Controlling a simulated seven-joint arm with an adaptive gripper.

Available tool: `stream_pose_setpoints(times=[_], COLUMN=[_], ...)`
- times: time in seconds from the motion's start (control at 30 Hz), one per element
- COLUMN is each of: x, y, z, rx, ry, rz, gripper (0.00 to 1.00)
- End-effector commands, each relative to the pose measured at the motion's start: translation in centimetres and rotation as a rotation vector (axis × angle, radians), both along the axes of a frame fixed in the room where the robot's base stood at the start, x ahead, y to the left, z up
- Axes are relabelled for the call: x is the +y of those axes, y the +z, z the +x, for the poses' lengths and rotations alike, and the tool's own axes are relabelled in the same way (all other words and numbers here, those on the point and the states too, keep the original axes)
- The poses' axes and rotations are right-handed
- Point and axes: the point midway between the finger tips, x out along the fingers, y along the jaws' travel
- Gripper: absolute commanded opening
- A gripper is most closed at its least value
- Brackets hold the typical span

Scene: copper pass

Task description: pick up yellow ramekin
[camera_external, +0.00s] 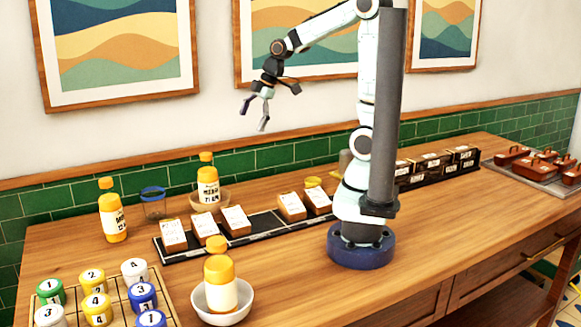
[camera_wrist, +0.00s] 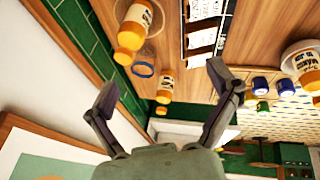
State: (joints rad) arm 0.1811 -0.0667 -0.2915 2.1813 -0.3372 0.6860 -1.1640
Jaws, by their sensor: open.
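No yellow ramekin can be told for certain. A small yellow round thing (camera_external: 313,182) shows behind the card-topped boxes, left of my arm's base; it is too small to tell if it is a ramekin. Several yellow-lidded and other numbered tins (camera_external: 97,308) stand in a wooden tray (camera_external: 165,300) at front left. My gripper (camera_external: 254,115) is open and empty, high above the back of the table near the wall. In the wrist view its spread fingers (camera_wrist: 163,82) have nothing held between them.
Yellow-capped bottles stand at the back left (camera_external: 113,222), in a tan bowl (camera_external: 224,200) and in a white bowl (camera_external: 245,308). A blue-rimmed glass (camera_external: 154,205) is between the back bottles. A black rack (camera_external: 262,229) holds boxes. Free wood lies in front of the rack.

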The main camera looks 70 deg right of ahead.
Motion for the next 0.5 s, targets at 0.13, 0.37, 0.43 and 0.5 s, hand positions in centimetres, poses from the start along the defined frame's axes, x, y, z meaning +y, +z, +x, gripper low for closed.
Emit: stream_pose_setpoints(times=[0.13,0.37,0.43,0.5], x=[-10.9,-21.6,-22.5,-22.8], y=[-5.8,-15.6,-17.5,-18.8], z=[1.1,-6.6,-9.0,-10.5], rx=[0.07,0.316,0.375,0.411], ry=[-0.088,-0.327,-0.373,-0.4], rz=[-0.079,-0.074,-0.053,-0.036], gripper=[0.88,0.88,0.88,0.88])
